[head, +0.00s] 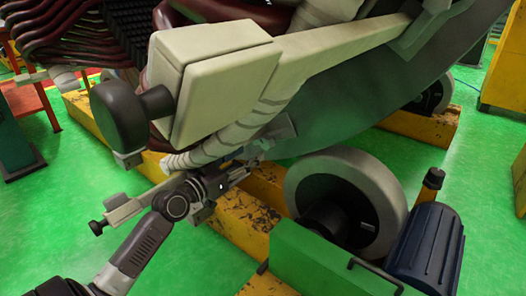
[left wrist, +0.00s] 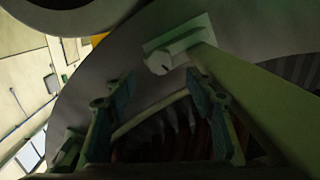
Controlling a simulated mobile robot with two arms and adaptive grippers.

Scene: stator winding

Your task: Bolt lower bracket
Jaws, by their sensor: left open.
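My left gripper (head: 232,177) is open, just below and left of a small pale bracket (head: 272,137) at the lower rim of the big grey ring (head: 340,110). In the left wrist view, the fingers of the left gripper (left wrist: 158,80) stand apart with nothing seen between them. Beyond them that view shows a bracket plate with a round bolt head (left wrist: 160,62) on the ring's face, and a long bar running down right. I cannot tell whether the gripper touches the bracket. My right gripper is not in view.
A large pale block (head: 225,85) with a dark round knob (head: 118,110) hangs close above. Wrapped coils (head: 95,30) are at upper left. A roller wheel (head: 345,195) and blue motor (head: 425,250) stand on the right, by yellow beams (head: 245,215). Green floor (head: 55,215) is clear at left.

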